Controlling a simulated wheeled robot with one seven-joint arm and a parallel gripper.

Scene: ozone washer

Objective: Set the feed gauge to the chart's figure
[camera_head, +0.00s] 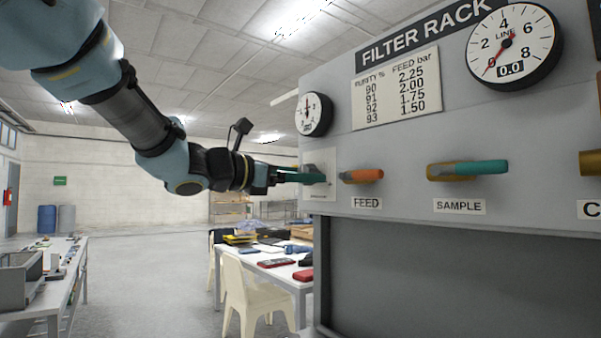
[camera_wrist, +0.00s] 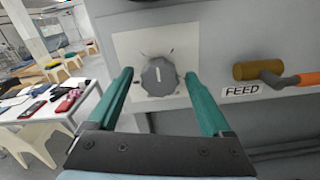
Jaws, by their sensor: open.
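The chart (camera_head: 397,87) on the filter rack lists purity 90 to 93 against feed bar 2.25, 2.00, 1.75 and 1.50. A small round gauge (camera_head: 314,114) is left of the chart; its reading is too small to tell. A grey knob (camera_wrist: 160,77) on a pale plate shows in the wrist view, its white mark pointing about straight up. My gripper (camera_head: 318,177) is at this plate. In the wrist view my gripper (camera_wrist: 160,82) is open, one green finger on each side of the knob, with gaps visible. The feed valve (camera_head: 362,176) has an orange handle pointing right.
The sample valve (camera_head: 468,170) with a green handle sticks out to the right. A larger line gauge (camera_head: 513,46) reads 0.0. A table (camera_head: 272,265) with chairs stands behind left of the rack. Open floor lies at the left.

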